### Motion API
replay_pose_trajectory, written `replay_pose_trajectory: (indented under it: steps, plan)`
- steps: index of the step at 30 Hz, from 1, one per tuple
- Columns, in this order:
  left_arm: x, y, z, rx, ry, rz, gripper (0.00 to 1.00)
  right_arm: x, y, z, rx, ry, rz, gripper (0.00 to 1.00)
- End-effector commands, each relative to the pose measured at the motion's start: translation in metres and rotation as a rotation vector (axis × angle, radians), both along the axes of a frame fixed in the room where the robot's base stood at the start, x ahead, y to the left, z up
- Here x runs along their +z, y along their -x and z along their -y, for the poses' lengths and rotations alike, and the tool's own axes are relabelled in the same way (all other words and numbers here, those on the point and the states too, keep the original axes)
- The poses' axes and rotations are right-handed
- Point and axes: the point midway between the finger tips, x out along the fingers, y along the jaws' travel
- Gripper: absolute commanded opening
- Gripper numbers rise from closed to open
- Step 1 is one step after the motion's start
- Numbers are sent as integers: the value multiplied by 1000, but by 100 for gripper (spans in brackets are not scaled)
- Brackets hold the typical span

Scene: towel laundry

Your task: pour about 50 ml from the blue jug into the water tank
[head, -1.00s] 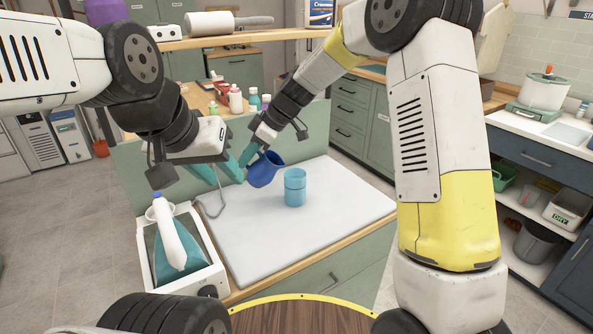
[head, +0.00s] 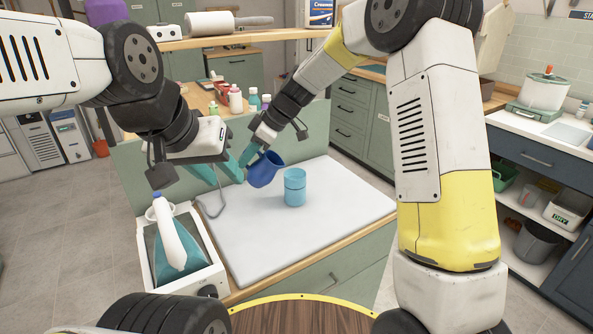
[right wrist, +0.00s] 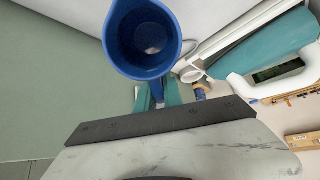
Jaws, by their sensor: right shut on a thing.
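The blue jug (head: 264,170) hangs above the white board, left of and slightly higher than a translucent light-blue container (head: 294,187). My right gripper (head: 253,152) is shut on the jug's handle. The jug looks a little tilted in the head view. In the right wrist view the jug (right wrist: 143,38) shows its open mouth and dark inside; how much water it holds is unclear. My left gripper (head: 220,172) is open and empty, left of the jug.
The white board (head: 260,250) covers the worktop and is mostly clear. A grey wire loop (head: 212,207) stands at the board's left edge. Several bottles (head: 236,100) stand behind the green panel.

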Motion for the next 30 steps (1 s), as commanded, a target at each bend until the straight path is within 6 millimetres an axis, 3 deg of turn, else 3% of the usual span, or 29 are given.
replay_pose_trajectory:
  steps: [8, 22, 30]
  plan:
    - [0, 0, 0, 0, 0, 0, 36, -8, 0, -10, 5, 73, 0, 0]
    - [0, 0, 0, 0, 0, 0, 36, -50, -2, -49, 6, 475, -13, 0]
    - [0, 0, 0, 0, 0, 0, 36, -40, -3, -55, 3, 613, -20, 0]
